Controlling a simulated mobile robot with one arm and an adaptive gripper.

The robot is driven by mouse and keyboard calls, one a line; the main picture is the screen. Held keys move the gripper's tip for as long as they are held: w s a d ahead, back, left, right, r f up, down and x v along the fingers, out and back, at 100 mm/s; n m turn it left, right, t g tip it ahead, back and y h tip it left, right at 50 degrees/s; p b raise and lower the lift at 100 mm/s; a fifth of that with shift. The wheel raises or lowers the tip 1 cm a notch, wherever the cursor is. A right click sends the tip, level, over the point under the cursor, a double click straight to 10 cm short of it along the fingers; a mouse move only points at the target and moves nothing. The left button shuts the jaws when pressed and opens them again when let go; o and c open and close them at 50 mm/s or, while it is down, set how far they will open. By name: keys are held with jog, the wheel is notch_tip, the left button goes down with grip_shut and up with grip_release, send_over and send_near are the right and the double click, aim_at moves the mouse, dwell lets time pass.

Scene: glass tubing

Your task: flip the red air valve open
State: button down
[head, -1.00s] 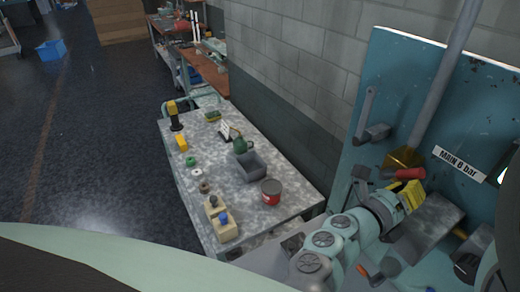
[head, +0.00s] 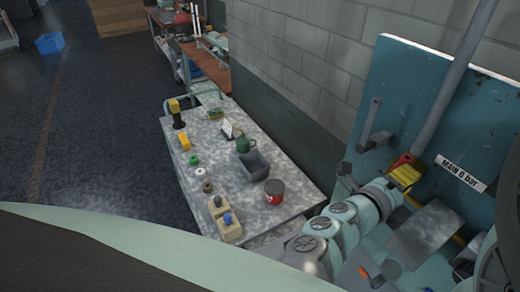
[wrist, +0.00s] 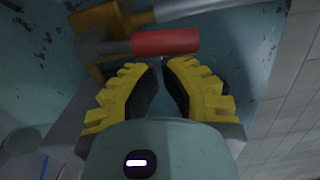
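The red valve handle (wrist: 165,41) lies roughly level across the upper part of the wrist view, just past my fingertips. Its grey stem runs left to the brass-coloured valve body (wrist: 100,28), on a grey pipe. In the head view the red handle (head: 403,160) shows beside the pipe, just above my yellow fingers; most of the valve body is hidden there. My gripper (wrist: 162,68) has its yellow ridged fingertips drawn nearly together, with a thin gap and nothing between them. The fingertips sit close below the handle; whether they touch it, I cannot tell.
A teal panel (head: 415,85) with a grey lever (head: 374,125) and a "MAIN" label (head: 461,174) stands behind the valve. The grey pipe (head: 455,85) rises past it. A cluttered table (head: 240,208) is to the left.

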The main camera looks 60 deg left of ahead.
jog(key=shift+a+r+n, duration=0.2)
jog(key=shift+a+n, duration=0.05)
jog(key=shift+n, duration=0.25)
jog(key=shift+s, duration=0.15)
dwell(0.3)
